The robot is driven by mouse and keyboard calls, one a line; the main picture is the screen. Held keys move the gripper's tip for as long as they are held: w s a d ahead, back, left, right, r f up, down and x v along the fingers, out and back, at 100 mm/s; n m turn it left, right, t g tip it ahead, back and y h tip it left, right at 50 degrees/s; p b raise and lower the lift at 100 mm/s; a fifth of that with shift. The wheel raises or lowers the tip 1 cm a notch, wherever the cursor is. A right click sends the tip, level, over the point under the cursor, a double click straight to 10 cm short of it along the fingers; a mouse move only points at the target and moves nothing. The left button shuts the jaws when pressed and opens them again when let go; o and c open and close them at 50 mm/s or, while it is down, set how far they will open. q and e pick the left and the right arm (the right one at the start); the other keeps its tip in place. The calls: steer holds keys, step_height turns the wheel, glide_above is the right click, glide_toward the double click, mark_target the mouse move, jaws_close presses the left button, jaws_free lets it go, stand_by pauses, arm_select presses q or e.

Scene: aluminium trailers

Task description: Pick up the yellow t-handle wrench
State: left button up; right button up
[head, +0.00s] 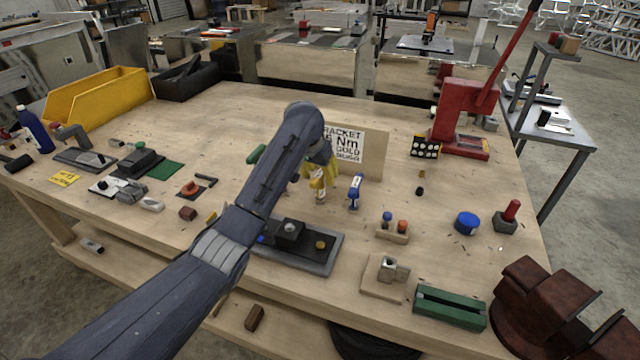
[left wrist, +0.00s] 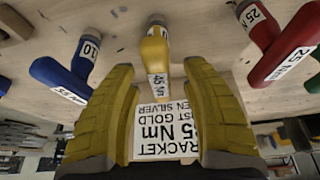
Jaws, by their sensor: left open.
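The yellow t-handle wrench (left wrist: 154,52) is straight ahead of my left gripper (left wrist: 158,72) in the left wrist view, between the lines of its two yellow fingers. It has a white torque label. The fingers are spread and no contact with the wrench shows. In the head view the yellow wrench (head: 318,186) is just below my left gripper (head: 322,163), partly covered by it. A blue t-handle wrench (head: 355,191) stands to its right; it also shows in the left wrist view (left wrist: 72,72). A red t-handle wrench (left wrist: 272,45) shows on the other side there.
A printed sign (head: 348,143) stands behind the wrenches on the wooden bench (head: 235,110). A dark fixture plate (head: 300,255) lies in front of them, with a small two-peg block (head: 393,230) to the right. A red press (head: 462,120) stands at the back right.

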arm_select(q)
steer(key=shift+f, duration=0.25)
stand_by(0.6)
steer(key=shift+c, duration=0.2)
jaws_close()
